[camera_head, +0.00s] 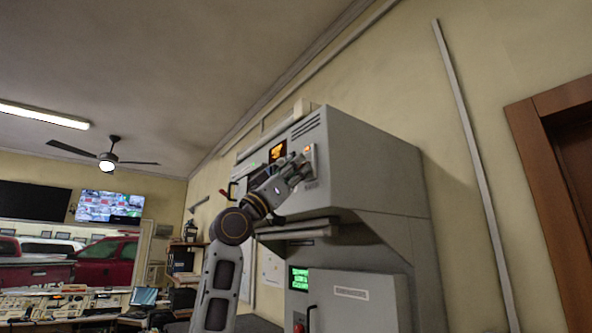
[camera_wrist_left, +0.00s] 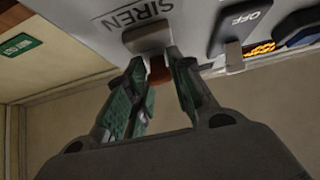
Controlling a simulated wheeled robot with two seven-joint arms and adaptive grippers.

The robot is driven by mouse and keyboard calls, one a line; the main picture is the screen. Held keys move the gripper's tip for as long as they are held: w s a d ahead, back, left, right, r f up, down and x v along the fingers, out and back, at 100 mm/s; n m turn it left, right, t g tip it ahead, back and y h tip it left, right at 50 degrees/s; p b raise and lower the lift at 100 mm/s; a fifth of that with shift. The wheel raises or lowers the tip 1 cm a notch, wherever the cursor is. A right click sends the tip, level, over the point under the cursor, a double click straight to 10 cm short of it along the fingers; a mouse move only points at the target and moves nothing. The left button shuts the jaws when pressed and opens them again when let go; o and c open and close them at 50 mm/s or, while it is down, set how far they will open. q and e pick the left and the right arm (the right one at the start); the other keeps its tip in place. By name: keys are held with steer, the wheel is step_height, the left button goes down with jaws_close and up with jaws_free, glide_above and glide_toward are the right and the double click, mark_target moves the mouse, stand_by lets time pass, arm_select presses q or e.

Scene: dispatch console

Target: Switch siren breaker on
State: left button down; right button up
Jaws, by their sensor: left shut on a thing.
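The siren breaker (camera_wrist_left: 158,72) shows in the left wrist view as a small reddish-brown piece under a grey block, by the printed SIREN label (camera_wrist_left: 150,12). My left gripper (camera_wrist_left: 157,62) is shut on it, one green-padded finger on each side. The fingers partly hide the breaker, so its position is hard to read. In the head view my left gripper (camera_head: 301,160) is up against the front panel of the tall grey cabinet (camera_head: 375,170), near its right edge. My right gripper is in neither view.
A dark switch labelled OFF (camera_wrist_left: 238,25) sits beside the siren breaker, with an orange display (camera_wrist_left: 260,48) near it. In the head view, an orange screen (camera_head: 277,152) is left of the gripper. A ledge (camera_head: 300,228) and a green screen (camera_head: 299,278) are below.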

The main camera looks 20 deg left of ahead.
arm_select(q)
steer(key=shift+r+g, duration=0.2)
steer(key=shift+g, duration=0.1)
steer(key=shift+s+a+r+g+y, duration=0.2)
steer(key=shift+r+g+y, duration=0.2)
steer(key=shift+g+y, duration=0.25)
steer(key=shift+s+r+g+y, duration=0.1)
steer(key=shift+r+g+y, duration=0.5)
steer(key=shift+g+y, duration=0.4)
steer(key=shift+r+g+y, duration=0.6)
steer(key=shift+g+y, duration=0.15)
steer(key=shift+g, duration=0.3)
steer(key=shift+r+g, duration=0.1)
steer(key=shift+g, duration=0.2)
steer(key=shift+d+r+g+y, duration=0.15)
steer(key=shift+r+g+y, duration=0.5)
steer(key=shift+g+y, duration=0.5)
steer(key=c, duration=1.2)
jaws_free()
steer(key=shift+w+f, duration=0.1)
steer(key=shift+w, duration=0.15)
steer(key=shift+c, duration=0.2)
steer(key=shift+s, duration=0.15)
steer(key=v, duration=1.1)
steer(key=shift+s+a, duration=0.25)
steer(key=shift+a, duration=0.05)
